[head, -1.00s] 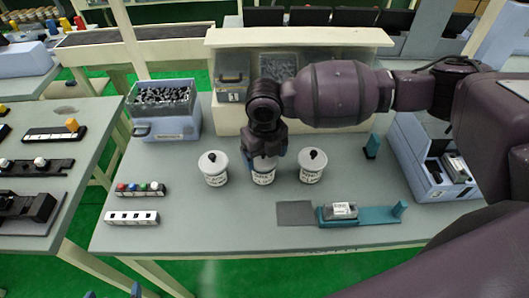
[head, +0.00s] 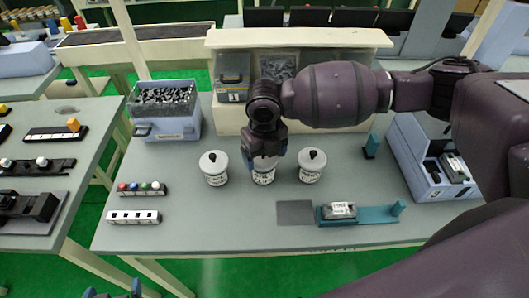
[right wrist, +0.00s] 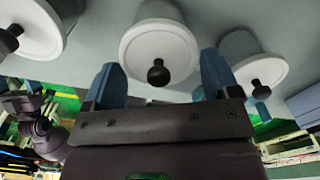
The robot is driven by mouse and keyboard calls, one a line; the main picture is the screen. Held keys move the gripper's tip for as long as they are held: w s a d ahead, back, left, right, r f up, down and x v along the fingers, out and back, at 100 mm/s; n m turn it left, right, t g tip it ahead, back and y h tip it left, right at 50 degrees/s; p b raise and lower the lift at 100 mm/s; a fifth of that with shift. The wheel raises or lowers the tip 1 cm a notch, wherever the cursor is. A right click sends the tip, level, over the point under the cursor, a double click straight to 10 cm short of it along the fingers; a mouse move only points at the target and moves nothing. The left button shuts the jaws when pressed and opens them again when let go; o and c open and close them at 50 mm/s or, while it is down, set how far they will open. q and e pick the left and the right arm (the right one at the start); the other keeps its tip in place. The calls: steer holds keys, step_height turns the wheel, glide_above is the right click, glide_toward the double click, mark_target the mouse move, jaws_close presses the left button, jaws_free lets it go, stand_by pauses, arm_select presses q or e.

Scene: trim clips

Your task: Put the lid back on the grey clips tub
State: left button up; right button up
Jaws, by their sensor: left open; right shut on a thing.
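Three white tubs with labels too small to read stand in a row on the grey table: a left tub (head: 214,177), a middle tub (head: 263,179) and a right tub (head: 311,175). The outer two wear pale lids with black knobs. My right gripper (head: 264,162) is over the middle tub. I cannot tell whether this lid is seated or slightly raised. My left gripper (head: 112,293) is open and empty at the bottom edge.
A blue bin (head: 166,127) of dark parts stands at the back left. A teal fixture (head: 370,214) and dark mat (head: 296,213) are at the front right. A blue box (head: 428,170) stands at the right.

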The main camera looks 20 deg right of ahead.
steer(key=o, duration=0.7)
steer(key=shift+o, duration=0.3)
steer(key=shift+r+p, duration=1.25)
steer(key=shift+p, duration=0.1)
steer(key=shift+r+p, duration=1.1)
steer(key=shift+r, duration=1.15)
steer(key=shift+c, duration=0.5)
